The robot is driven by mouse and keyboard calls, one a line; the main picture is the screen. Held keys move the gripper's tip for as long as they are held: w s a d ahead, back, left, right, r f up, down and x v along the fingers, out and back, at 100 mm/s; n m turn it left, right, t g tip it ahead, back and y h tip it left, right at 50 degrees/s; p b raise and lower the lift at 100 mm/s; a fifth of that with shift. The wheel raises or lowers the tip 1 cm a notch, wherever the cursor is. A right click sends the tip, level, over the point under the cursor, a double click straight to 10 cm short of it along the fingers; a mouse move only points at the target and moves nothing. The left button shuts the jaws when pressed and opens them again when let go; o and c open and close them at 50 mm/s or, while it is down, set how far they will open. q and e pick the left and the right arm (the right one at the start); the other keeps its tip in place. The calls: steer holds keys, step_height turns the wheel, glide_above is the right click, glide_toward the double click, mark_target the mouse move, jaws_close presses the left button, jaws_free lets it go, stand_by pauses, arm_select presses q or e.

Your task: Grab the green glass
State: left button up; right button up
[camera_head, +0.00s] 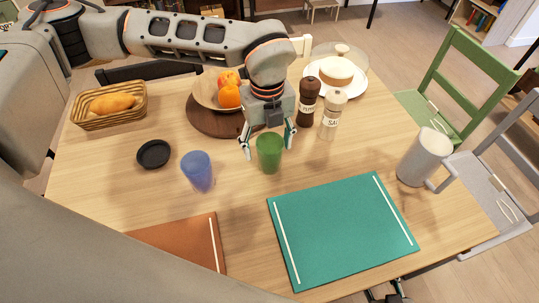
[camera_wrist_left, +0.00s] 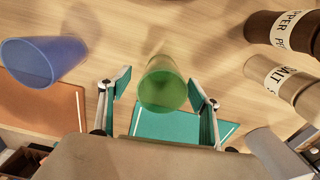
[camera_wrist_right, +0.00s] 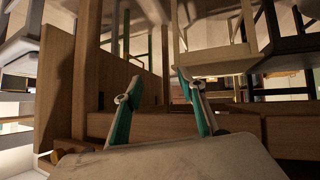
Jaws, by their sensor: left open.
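The green glass (camera_head: 269,155) stands upright on the wooden table, just below my left gripper (camera_head: 268,141) in the head view. In the left wrist view the green glass (camera_wrist_left: 162,84) shows between the two spread fingers of my left gripper (camera_wrist_left: 160,90), with gaps on both sides. That gripper is open and holds nothing. My right gripper (camera_wrist_right: 157,90) is open and empty in the right wrist view, low among wooden furniture parts; only a bit of it shows at the bottom of the head view.
A blue glass (camera_head: 197,172) stands left of the green one. The pepper mill (camera_head: 308,102) and salt mill (camera_head: 331,115) stand close on the right. A fruit bowl (camera_head: 207,92) is behind. A teal mat (camera_head: 343,228) lies in front; a white mug (camera_head: 424,157) stands far right.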

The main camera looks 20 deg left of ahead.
arm_select(q)
steer(key=f, duration=0.5)
steer(key=shift+d+b, duration=0.3)
steer(key=shift+r, duration=0.15)
steer(key=c, duration=1.4)
